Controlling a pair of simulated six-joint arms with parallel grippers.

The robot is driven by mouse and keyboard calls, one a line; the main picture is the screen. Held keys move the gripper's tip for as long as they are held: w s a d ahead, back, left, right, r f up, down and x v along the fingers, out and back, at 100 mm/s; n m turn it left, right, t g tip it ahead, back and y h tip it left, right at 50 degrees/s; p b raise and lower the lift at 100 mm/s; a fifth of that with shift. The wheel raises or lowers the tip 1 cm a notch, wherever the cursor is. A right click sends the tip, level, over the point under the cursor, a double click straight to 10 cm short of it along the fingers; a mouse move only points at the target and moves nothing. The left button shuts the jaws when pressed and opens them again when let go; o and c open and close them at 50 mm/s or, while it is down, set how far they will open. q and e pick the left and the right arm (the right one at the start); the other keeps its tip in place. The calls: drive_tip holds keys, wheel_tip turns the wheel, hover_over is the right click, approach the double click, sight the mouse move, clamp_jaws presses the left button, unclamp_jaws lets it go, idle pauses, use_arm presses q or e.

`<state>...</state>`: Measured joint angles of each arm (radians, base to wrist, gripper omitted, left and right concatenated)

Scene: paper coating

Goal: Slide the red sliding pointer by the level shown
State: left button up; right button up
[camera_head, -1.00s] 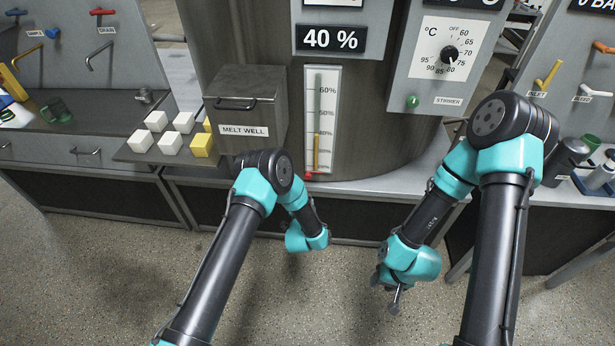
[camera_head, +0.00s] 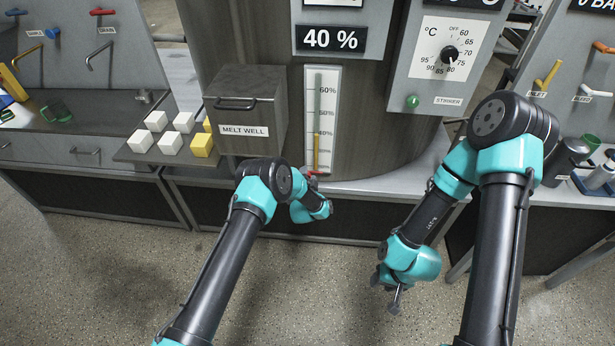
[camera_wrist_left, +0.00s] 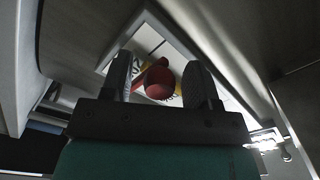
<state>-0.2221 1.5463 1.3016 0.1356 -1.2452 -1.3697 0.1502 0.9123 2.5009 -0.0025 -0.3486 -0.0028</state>
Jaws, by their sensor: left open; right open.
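The upright gauge (camera_head: 332,130) on the tank front has a percent scale and a yellow column that reaches about the 40% mark. The display (camera_head: 331,39) above it reads 40 %. The red sliding pointer (camera_head: 310,174) is at the bottom of the gauge, partly covered by my left arm. In the left wrist view its round red knob (camera_wrist_left: 159,80) lies between the open fingers of my left gripper (camera_wrist_left: 159,68), with gaps on both sides. In the head view the left fingers are mostly hidden by the wrist. My right gripper (camera_head: 396,300) hangs open and empty over the floor.
The melt well box (camera_head: 247,110) stands left of the gauge, with several white and yellow blocks on a shelf (camera_head: 130,153) beside it. A temperature dial panel (camera_head: 445,50) is at right. A counter edge (camera_head: 370,187) runs below the gauge.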

use_arm(q)
clamp_jaws()
idle(0.5)
drive_tip(key=shift+r, duration=0.1)
approach(309, 123)
drive_tip(key=w, duration=0.4)
drive_tip(key=shift+w+d+r, duration=0.2)
unclamp_jaws()
drive_tip(key=shift+s, duration=0.1)
